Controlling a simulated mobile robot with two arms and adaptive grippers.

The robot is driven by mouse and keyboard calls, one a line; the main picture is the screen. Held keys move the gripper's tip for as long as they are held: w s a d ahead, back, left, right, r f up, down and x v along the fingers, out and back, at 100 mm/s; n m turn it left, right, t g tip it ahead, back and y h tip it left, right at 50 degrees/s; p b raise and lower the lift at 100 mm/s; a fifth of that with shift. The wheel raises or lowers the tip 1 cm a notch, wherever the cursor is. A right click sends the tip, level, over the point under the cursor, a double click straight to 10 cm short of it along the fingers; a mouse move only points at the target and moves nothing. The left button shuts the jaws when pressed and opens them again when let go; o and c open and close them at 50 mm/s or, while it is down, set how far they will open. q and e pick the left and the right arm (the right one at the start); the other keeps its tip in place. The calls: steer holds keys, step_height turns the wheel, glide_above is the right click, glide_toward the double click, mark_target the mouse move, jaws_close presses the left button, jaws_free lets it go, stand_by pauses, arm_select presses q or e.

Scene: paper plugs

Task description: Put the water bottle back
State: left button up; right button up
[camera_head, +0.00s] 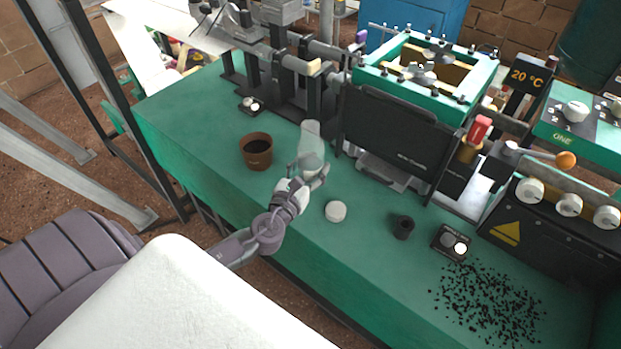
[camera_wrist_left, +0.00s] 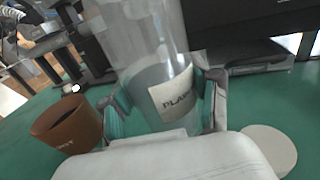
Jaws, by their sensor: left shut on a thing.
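The water bottle (camera_head: 311,143) is clear and stands upright, or nearly so, over the green bench. In the left wrist view the bottle (camera_wrist_left: 150,65) carries a white label with dark lettering, only partly readable. My left gripper (camera_head: 308,176) is shut around the lower part of the bottle, with one finger on each side (camera_wrist_left: 168,105). I cannot tell whether the bottle's base touches the bench. My right gripper is not in view.
A brown pot (camera_head: 257,151) with dark contents stands left of the bottle. A white round lid-like disc (camera_head: 335,211), a small black cup (camera_head: 403,227) and a two-button box (camera_head: 451,242) lie to the right. Black pellets (camera_head: 485,303) are scattered at right. Machinery (camera_head: 400,130) stands behind the bottle.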

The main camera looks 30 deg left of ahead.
arm_select(q)
step_height(320, 180, down, 4)
steer(key=shift+r+b, duration=0.2)
steer(key=shift+b, duration=0.4)
steer(key=shift+f, duration=0.1)
steer(key=shift+f, duration=0.15)
steer(key=o, duration=0.8)
steer(key=shift+o, duration=1.1)
